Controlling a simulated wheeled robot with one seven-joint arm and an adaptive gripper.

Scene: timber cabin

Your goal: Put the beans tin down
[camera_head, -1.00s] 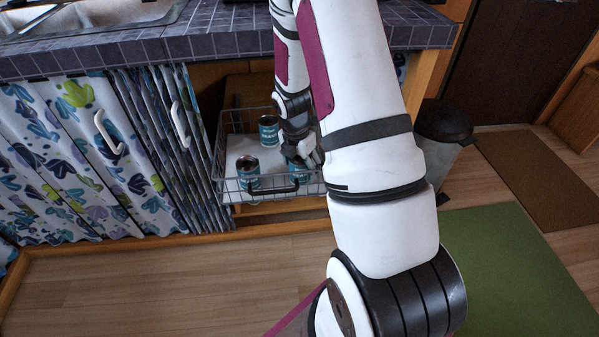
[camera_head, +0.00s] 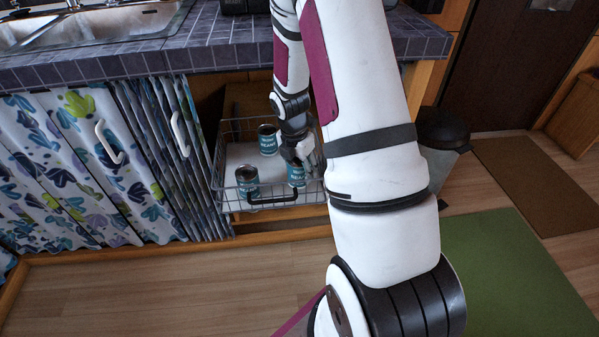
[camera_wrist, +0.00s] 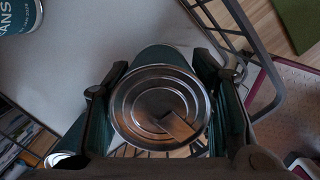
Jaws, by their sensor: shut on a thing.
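The beans tin (camera_head: 296,176) has a teal label with white lettering and a bare metal lid. It stands about upright at the front right inside a pull-out wire basket (camera_head: 222,160). My gripper (camera_head: 299,160) reaches down from above and is shut on it. In the wrist view, my gripper (camera_wrist: 160,76) has one finger on each side of the tin (camera_wrist: 137,112), whose ringed lid with pull tab faces the camera. The tin's base is hidden, so I cannot tell whether it touches the basket floor.
Two similar teal tins stand in the basket, one at the back (camera_head: 268,140) and one at the front left (camera_head: 247,181). Pale basket floor (camera_wrist: 75,70) is clear between them. The tiled counter (camera_head: 225,45) overhangs behind; a dark bin (camera_head: 442,140) stands to the right.

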